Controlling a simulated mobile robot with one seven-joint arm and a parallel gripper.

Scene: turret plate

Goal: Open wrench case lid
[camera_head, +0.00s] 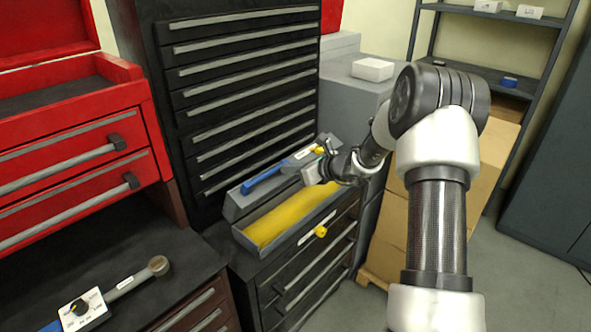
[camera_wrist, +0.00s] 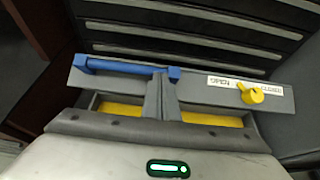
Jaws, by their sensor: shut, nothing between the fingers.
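The grey wrench case (camera_head: 238,232) sits on the black drawer cabinet, and its yellow interior (camera_head: 290,222) is exposed. A grey lid panel (camera_head: 232,207) runs along its back edge, raised off the interior. The panel carries a blue bar handle (camera_head: 262,180) and a yellow knob by an open/closed label; the handle (camera_wrist: 125,68) and knob (camera_wrist: 251,93) also show in the wrist view. My gripper (camera_head: 310,174) is over the right part of the case, near the panel. In the wrist view its fingers (camera_wrist: 162,92) are together and empty, reaching to the panel's near edge; contact is unclear.
Tall black drawers (camera_head: 245,85) stand behind the case. A red tool chest (camera_head: 75,165) is at left, with a blue-handled tool (camera_head: 130,283) on the dark top below it. Cardboard boxes (camera_head: 440,220) stand at right behind my arm.

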